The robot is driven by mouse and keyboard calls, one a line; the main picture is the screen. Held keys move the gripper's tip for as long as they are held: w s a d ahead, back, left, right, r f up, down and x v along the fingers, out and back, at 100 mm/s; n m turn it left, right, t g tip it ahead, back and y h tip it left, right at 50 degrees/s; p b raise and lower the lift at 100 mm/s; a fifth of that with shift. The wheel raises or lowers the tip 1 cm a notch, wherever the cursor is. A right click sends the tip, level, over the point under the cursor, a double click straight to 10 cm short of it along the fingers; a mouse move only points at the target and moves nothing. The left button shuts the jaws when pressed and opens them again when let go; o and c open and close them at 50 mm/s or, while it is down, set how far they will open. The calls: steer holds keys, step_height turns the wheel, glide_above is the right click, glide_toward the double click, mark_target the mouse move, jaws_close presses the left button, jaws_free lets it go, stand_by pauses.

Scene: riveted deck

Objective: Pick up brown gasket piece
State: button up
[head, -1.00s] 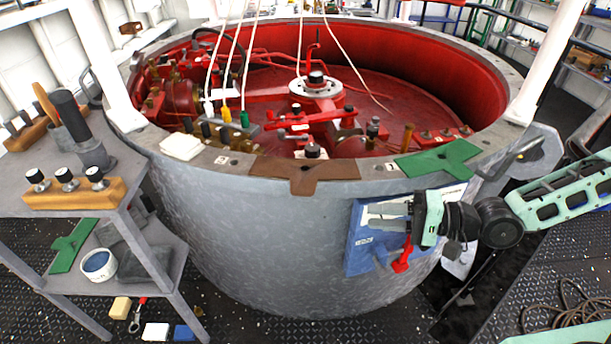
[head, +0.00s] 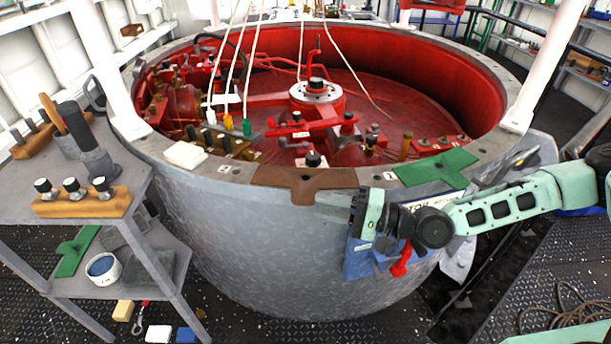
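The brown gasket piece (head: 304,181) lies flat on the grey rim of the large round tank, at the near side in the head view. A tab of it hangs down over the rim's outer edge. My gripper (head: 322,206) is in front of the tank wall, just right of and below that tab, with its fingers pointing left. The fingers look apart and nothing shows between them. I cannot tell whether the nearer finger touches the gasket.
A green gasket piece (head: 435,167) lies on the rim to the right. A white block (head: 186,155) sits on the rim to the left. A blue panel (head: 362,262) with a red handle (head: 401,262) is on the tank wall below my gripper. A grey shelf cart (head: 125,205) stands at left.

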mark_target(302, 200)
steer(key=p+x, duration=0.1)
steer(key=x, duration=0.4)
steer(key=shift+w+a+p, duration=0.1)
steer(key=shift+a+p, duration=0.2)
steer(key=shift+a, duration=0.05)
jaws_close()
